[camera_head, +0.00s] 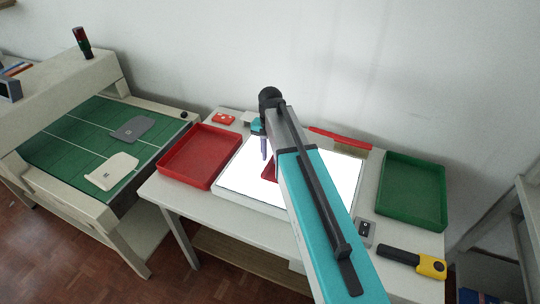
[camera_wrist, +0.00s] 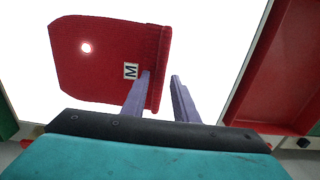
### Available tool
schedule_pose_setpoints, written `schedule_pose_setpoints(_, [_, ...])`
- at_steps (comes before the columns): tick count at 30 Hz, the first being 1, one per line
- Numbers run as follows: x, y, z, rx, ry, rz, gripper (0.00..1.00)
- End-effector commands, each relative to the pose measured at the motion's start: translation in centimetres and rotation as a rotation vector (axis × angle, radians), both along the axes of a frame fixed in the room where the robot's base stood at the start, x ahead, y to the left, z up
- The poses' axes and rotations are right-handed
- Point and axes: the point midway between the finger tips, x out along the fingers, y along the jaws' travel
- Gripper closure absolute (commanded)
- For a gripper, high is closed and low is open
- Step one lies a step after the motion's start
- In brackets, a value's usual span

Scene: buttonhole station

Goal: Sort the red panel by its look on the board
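The red panel (camera_wrist: 100,58) lies on the bright white lit board (camera_head: 242,172). In the wrist view it has a small white label marked M and a thicker band along its right edge. One small round bright spot with a glow shows near its upper left. In the head view the panel (camera_head: 268,171) is mostly hidden behind my arm. My gripper (camera_wrist: 162,76) is over the panel's right edge. Its fingers are apart, the left one over the panel by the band, the right one just beyond it, with a white gap showing. My gripper (camera_head: 264,158) also shows in the head view.
A red tray (camera_head: 184,181) stands left of the board and a green tray (camera_head: 413,219) right of it. A yellow-and-black tool (camera_head: 431,266) and a small grey device (camera_head: 364,231) lie at the front right. A red bar (camera_head: 340,138) is behind the board.

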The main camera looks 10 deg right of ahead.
Motion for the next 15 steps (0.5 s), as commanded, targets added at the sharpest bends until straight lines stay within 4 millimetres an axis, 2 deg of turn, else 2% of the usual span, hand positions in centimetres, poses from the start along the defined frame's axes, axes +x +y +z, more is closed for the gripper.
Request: schedule_pose_setpoints(15, [0.00, 0.05, -0.73, 0.000, 0.000, 0.001, 0.73])
